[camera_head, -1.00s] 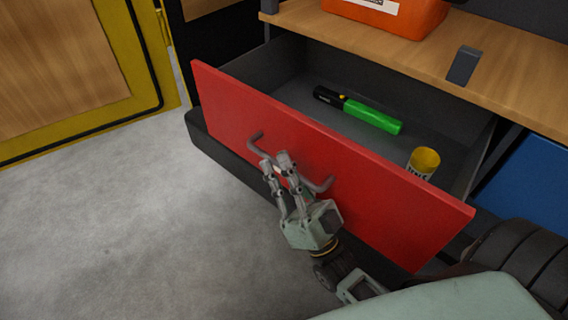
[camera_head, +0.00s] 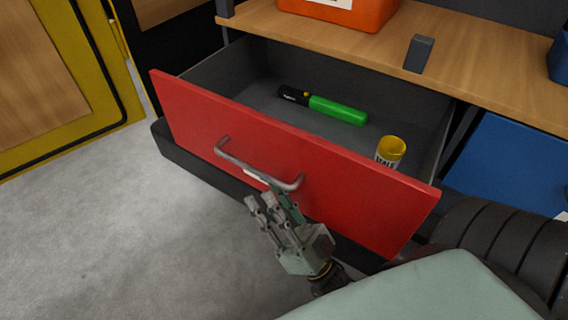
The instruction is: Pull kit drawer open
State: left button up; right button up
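The kit drawer (camera_head: 330,180) has a red front and stands open, its dark grey inside showing. A grey bar handle (camera_head: 243,169) is fixed across the red front. Inside lie a green and black flashlight (camera_head: 335,109) and an upright yellow and white can (camera_head: 389,153). My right gripper (camera_head: 268,203) is just below and in front of the handle, its fingers spread apart and holding nothing. Part of the handle's right end is close behind the fingertips; I cannot tell whether they touch. My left gripper is not in view.
A wooden shelf (camera_head: 380,50) above the drawer carries an orange box (camera_head: 345,10) and a small dark block (camera_head: 419,53). A blue panel (camera_head: 515,165) is at the right. A yellow-framed wooden panel (camera_head: 70,75) stands at the left. Grey floor (camera_head: 120,235) lies clear at the lower left.

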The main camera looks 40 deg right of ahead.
jog(key=v, duration=0.5)
jog(key=shift+s, duration=0.1)
dwell(0.3)
